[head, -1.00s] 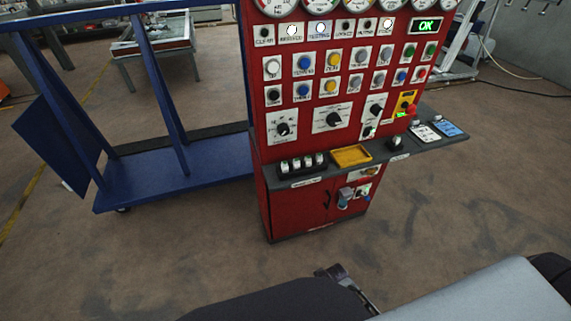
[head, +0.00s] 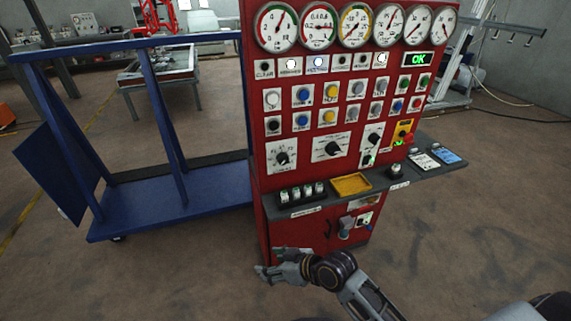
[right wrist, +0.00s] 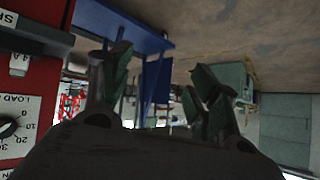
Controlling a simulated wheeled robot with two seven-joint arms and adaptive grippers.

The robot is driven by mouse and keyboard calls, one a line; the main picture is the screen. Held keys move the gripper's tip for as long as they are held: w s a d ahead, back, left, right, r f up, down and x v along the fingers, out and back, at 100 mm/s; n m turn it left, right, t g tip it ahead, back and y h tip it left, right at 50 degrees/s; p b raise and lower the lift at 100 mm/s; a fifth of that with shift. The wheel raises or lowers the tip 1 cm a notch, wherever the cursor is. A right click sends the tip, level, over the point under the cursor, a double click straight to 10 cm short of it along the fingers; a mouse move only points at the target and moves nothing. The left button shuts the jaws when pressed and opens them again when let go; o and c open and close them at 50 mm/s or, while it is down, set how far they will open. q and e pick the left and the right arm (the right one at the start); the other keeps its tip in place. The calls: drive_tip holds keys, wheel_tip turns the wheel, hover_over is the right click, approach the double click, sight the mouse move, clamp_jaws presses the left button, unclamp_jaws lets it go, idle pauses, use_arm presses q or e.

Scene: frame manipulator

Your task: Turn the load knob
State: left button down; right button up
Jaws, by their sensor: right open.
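The load knob (head: 283,158) is a black dial on a white scale plate, apparently the lower-left dial on the red panel (head: 305,185). In the right wrist view, a black knob (right wrist: 8,128) with numbers and part of the word LOAD shows at the left edge, partly cut off. My right gripper (head: 268,262) is open and empty, low in front of the cabinet's lower left and below the knob. In the right wrist view its fingers (right wrist: 160,80) are apart with nothing between them. My left gripper is not in view.
A dark shelf (head: 322,205) with switches and a yellow tray (head: 352,184) juts out below the dials, above my right gripper. A blue frame cart (head: 170,213) stands left of the cabinet. Open floor (head: 170,275) lies in front of the cart.

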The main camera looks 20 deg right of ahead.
sight(285, 160)
drive_tip(key=w+a+r+n+t+y, duration=0.1)
drive_tip(key=w+a+r+t+y, duration=0.25)
drive_tip(key=r, duration=0.45)
drive_tip(key=w+a+r+t+y, duration=0.2)
drive_tip(key=r+y, duration=0.2)
drive_tip(key=r, duration=0.5)
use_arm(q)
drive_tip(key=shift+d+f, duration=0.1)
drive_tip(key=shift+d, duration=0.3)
use_arm(e)
drive_tip(key=w+d+f+m+t+h, duration=0.2)
drive_tip(key=w+d+m+h, duration=0.2)
drive_tip(key=d, duration=0.5)
drive_tip(key=w+d+f+m+t+h, duration=0.3)
drive_tip(key=w+d+m+h, duration=0.2)
drive_tip(key=w+d+h, duration=0.2)
drive_tip(key=d+h, duration=0.2)
drive_tip(key=d, duration=0.1)
drive_tip(key=shift+w+d+m, duration=0.3)
drive_tip(key=shift+w, duration=0.05)
drive_tip(key=shift+w+f, duration=0.1)
drive_tip(key=shift+w, duration=0.05)
